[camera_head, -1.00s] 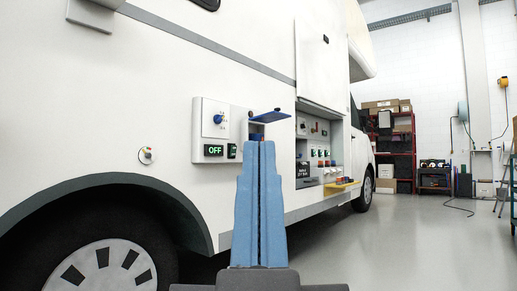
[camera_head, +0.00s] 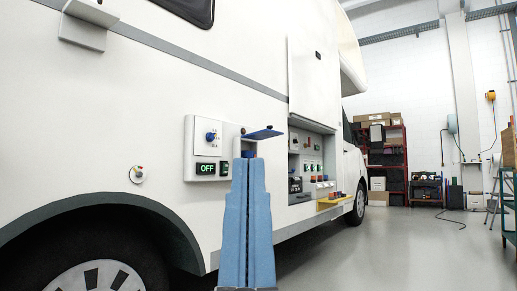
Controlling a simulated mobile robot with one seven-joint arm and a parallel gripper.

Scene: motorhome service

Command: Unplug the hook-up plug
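The white motorhome side carries an inlet with a raised blue flap lid (camera_head: 264,133). A small blue part, apparently the hook-up plug (camera_head: 250,154), shows under the lid, mostly hidden behind my fingertips. My gripper (camera_head: 247,160) has two light blue fingers pointing up and forward, side by side with only a thin dark seam between them. They look shut. The tips overlap the plug in the picture; I cannot tell whether they touch it. To the left, a white switch box (camera_head: 199,130) has a blue knob (camera_head: 211,136) and a green display (camera_head: 207,168) reading OFF.
An open service compartment (camera_head: 310,160) with switches lies right of the inlet, with a yellow ledge (camera_head: 336,199) below. A wheel (camera_head: 95,276) and its arch are lower left. Shelves with boxes (camera_head: 385,160) stand behind.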

